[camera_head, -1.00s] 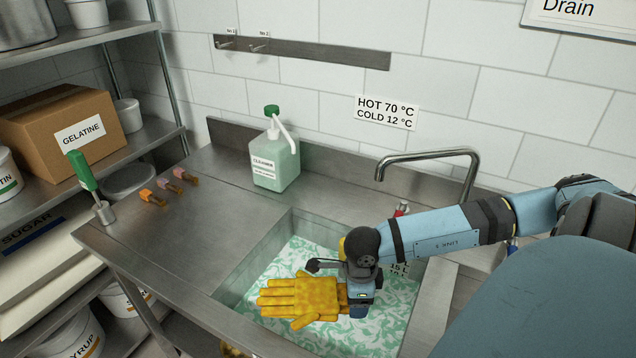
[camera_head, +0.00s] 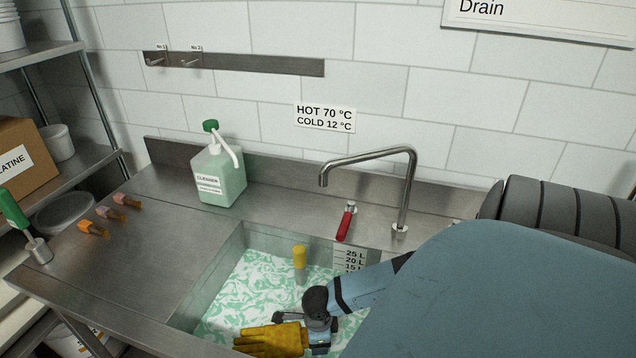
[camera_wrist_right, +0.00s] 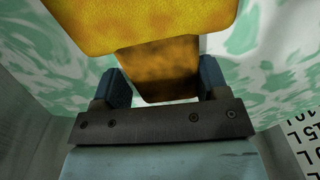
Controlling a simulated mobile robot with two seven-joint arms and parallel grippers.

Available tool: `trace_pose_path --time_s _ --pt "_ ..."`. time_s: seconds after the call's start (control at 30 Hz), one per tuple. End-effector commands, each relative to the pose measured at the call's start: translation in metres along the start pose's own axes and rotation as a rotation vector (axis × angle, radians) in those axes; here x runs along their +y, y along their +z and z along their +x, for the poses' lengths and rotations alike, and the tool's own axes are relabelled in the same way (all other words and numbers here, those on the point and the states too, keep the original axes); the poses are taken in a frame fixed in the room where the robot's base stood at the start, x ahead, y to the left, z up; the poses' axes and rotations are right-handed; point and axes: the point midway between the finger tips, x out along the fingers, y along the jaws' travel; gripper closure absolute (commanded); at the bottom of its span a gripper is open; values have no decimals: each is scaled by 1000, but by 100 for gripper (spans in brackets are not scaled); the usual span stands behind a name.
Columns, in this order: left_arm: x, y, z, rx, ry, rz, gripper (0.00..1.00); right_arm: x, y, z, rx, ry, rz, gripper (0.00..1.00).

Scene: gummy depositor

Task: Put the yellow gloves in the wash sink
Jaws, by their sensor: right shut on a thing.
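A yellow glove (camera_head: 272,341) is held in my right gripper (camera_head: 306,337) over the front part of the wash sink (camera_head: 207,285). In the right wrist view the glove's cuff (camera_wrist_right: 160,70) sits between the two fingers of my right gripper (camera_wrist_right: 158,85), which is shut on it. Green-and-white foamy water (camera_head: 248,285) fills the sink below the glove. I cannot tell whether the glove touches the water. Only one glove can be made out. My left gripper is not in view.
A faucet (camera_head: 408,190) and a red-handled lever (camera_head: 346,222) stand behind the sink. A yellow-topped upright piece (camera_head: 300,262) stands at the sink's back. A cleaner bottle (camera_head: 219,172) stands on the counter. Small orange pieces (camera_head: 92,229) and a green-handled tool (camera_head: 20,222) are at the left.

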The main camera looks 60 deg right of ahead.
Motion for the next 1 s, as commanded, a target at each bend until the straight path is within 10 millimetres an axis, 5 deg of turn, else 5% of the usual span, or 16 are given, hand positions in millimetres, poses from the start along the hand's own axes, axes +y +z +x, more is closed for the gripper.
trace_pose_path --time_s 0.23,0.63,0.67,0.73,1.0 --pt "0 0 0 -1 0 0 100 1 0 32 1 2 1 75" --pt "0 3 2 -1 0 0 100 1 0 39 0 1 0 75" --pt "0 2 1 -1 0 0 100 1 0 38 0 1 0 28" --pt "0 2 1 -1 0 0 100 1 0 37 0 1 0 12" --pt "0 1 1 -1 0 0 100 1 0 37 0 1 0 7"
